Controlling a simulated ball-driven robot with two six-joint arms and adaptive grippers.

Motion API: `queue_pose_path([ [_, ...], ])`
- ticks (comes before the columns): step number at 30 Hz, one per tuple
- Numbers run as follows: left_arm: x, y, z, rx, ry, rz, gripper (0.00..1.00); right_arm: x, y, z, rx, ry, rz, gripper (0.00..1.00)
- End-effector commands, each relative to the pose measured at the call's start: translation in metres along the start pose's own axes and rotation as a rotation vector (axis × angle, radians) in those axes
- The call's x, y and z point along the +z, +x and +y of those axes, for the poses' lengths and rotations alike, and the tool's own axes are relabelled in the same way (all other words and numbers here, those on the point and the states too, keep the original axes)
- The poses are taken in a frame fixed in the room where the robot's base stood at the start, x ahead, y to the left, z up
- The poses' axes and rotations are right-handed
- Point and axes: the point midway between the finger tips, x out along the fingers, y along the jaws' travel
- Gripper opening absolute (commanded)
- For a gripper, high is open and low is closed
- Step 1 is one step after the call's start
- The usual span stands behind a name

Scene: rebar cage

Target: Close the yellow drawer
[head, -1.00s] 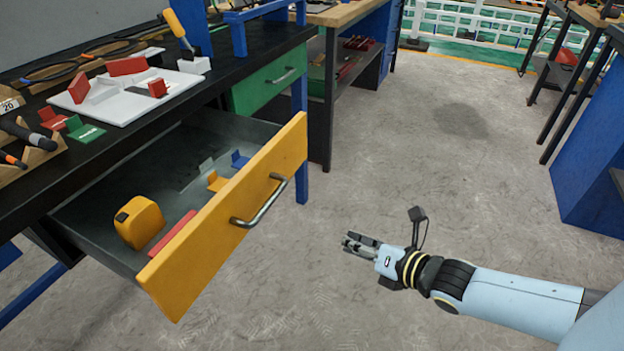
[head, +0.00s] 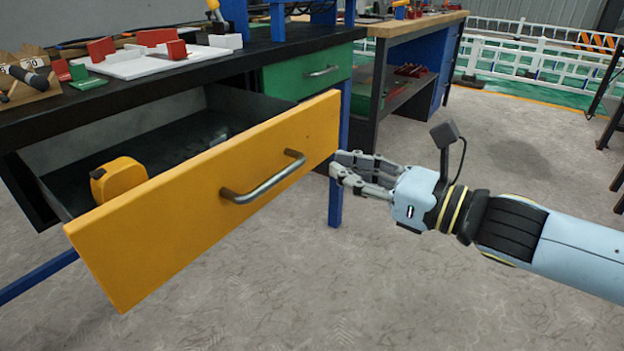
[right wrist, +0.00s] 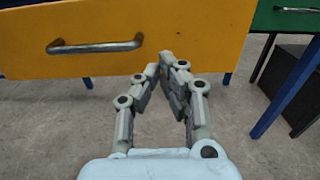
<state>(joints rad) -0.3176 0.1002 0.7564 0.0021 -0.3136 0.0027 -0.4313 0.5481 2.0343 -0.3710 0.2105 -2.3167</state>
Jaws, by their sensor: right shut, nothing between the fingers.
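The yellow drawer (head: 205,205) is pulled well out from under the black-topped workbench. Its front carries a grey bar handle (head: 263,180). A yellow tape measure (head: 119,180) lies inside it. My right gripper (head: 338,168) is shut and empty, close to the right end of the drawer front. In the right wrist view, the fingertips (right wrist: 161,62) meet in front of the lower part of the yellow front (right wrist: 190,40), right of the handle (right wrist: 95,47). I cannot tell whether they touch it. My left gripper is not in view.
A green drawer (head: 308,72) to the right is closed. A blue bench leg (head: 337,200) stands behind the yellow front's right end. A white tray with red blocks (head: 140,62) sits on the bench top. The floor in front is clear.

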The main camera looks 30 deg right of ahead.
Motion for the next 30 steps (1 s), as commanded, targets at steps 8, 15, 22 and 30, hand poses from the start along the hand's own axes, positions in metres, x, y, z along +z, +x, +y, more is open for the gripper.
queue_pose_path([
  [8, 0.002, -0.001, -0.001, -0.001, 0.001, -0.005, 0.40, 0.002, 0.022, -0.001, -0.002, 0.001, 0.000, 0.00],
  [15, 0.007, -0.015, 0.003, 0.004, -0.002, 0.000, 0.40, 0.006, 0.045, -0.001, -0.003, 0.003, -0.001, 0.00],
  [22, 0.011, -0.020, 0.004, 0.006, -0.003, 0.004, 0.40, 0.002, 0.061, -0.001, -0.001, 0.002, 0.003, 0.00],
  [30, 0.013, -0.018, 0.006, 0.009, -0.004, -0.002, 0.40, 0.001, 0.061, -0.001, -0.001, 0.002, 0.004, 0.00],
])
